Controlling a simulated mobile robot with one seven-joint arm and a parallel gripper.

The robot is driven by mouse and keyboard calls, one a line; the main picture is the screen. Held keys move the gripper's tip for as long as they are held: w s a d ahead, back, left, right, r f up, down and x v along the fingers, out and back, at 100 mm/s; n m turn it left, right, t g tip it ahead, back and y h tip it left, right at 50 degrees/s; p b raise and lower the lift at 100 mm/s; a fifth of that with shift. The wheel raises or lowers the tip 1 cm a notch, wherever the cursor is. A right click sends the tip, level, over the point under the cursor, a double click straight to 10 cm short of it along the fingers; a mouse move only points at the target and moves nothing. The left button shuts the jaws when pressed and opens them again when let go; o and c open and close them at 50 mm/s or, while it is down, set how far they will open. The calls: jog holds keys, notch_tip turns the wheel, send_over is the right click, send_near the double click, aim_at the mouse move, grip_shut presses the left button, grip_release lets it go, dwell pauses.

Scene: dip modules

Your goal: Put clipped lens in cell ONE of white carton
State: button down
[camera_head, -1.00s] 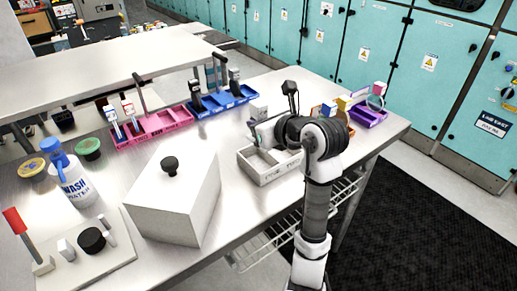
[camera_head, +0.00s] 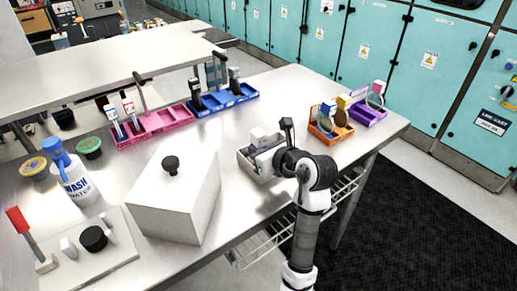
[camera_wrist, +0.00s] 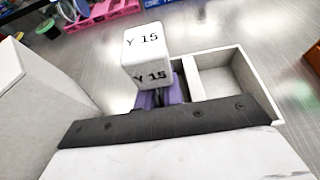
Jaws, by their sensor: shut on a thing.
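My gripper (camera_wrist: 163,98) is shut on the clipped lens, whose white block-shaped top (camera_wrist: 147,52) reads "Y 15" in the wrist view. The block also shows above the carton in the head view (camera_head: 258,135). The lens itself is hidden below the block and fingers. The white carton (camera_wrist: 262,82) is an open box with a divider. Its right-hand cell in the wrist view looks empty. The gripper and block are over the left-hand cell, which is mostly hidden. I cannot tell whether the lens touches the carton.
A large white lidded box (camera_head: 178,195) stands left of the carton. An orange tray (camera_head: 322,134) and a purple tray (camera_head: 372,117) with lenses stand to the right. Pink (camera_head: 155,127) and blue (camera_head: 222,102) trays stand behind. Bare metal table lies between.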

jog(key=shift+f, duration=0.2)
jog(key=c, duration=1.5)
grip_release()
jog(key=shift+r, duration=0.15)
jog(key=shift+s+d+r, duration=0.1)
jog(key=b+v, duration=0.2)
jog(key=v, duration=0.9)
jog(key=shift+s+d, duration=0.2)
jog(key=shift+s, duration=0.1)
